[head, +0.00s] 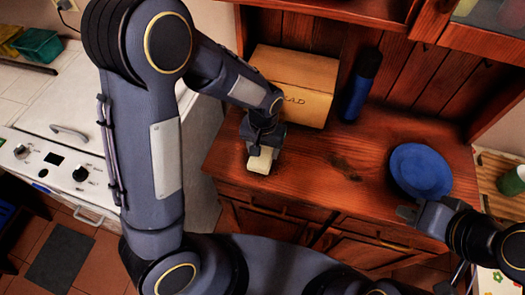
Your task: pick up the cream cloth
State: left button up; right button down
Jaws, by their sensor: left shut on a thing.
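The cream cloth (260,161) is a small pale folded piece at the left front of the wooden cabinet top. My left gripper (264,148) points down over it and is shut on it. The gripper hides the back part of the cloth, and I cannot tell whether it is clear of the wood. My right gripper (408,214) is at the right, in front of the blue plate and near the cabinet's front edge. Its fingers are too small to show whether they are open.
A wooden bread box (292,85) stands behind the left gripper. A dark blue bottle (361,86) stands right of it. A blue plate (420,171) lies at the right of the cabinet top (325,178). The middle is clear. A white stove (60,125) is at the left.

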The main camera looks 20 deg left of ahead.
aim_at(264, 152)
pick_arm(q)
jog(key=shift+r, duration=0.5)
jog(key=r, duration=0.2)
jog(key=shift+s+d+r, duration=0.1)
jog(key=shift+d+r, duration=0.1)
jog(key=shift+r, duration=0.15)
jog(key=s+d+r+b, duration=0.1)
jog(key=s+d+r, duration=0.7)
jog(key=s, duration=0.3)
jog(key=shift+r+b, duration=0.35)
jog(key=shift+r, duration=0.3)
